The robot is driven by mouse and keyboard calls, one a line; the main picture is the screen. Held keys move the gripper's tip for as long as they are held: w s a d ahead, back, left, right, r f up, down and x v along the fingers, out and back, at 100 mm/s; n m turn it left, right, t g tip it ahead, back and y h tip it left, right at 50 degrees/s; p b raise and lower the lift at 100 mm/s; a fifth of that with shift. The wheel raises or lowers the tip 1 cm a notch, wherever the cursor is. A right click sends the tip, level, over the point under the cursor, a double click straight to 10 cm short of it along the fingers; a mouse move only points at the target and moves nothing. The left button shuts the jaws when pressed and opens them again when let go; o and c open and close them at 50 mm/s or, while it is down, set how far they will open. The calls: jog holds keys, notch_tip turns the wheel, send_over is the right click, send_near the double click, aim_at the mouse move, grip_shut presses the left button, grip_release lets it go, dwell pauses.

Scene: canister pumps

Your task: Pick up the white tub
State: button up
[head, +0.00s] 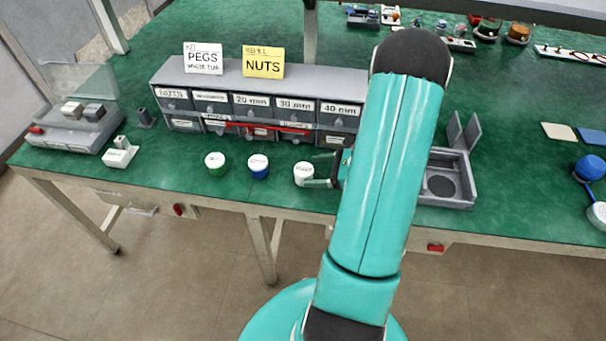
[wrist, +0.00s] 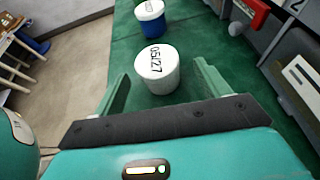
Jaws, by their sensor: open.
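The white tub (head: 303,174) stands upright on the green bench top, the rightmost of three small tubs in a row in the head view. In the wrist view the white tub (wrist: 157,70) shows a lid marked "05/27". My gripper (head: 318,170) is open beside it, reaching in from the right. In the wrist view my gripper's fingers (wrist: 160,88) stand apart to the left and right of the tub, with gaps on both sides. The tub is at the fingertips and is not gripped. In the head view my arm hides part of the bench to the right.
A blue tub (head: 258,166) and a green tub (head: 215,163) stand to the left. The blue tub is beyond the white one in the wrist view (wrist: 150,18). A grey drawer cabinet (head: 240,84) stands close behind. A grey tray (head: 462,190) lies right of my arm. The bench's front edge is near.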

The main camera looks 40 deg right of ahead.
aim_at(298, 172)
jog(key=x, duration=0.6)
jog(key=shift+a, duration=0.15)
jog(key=shift+c, duration=0.2)
jog(key=c, duration=1)
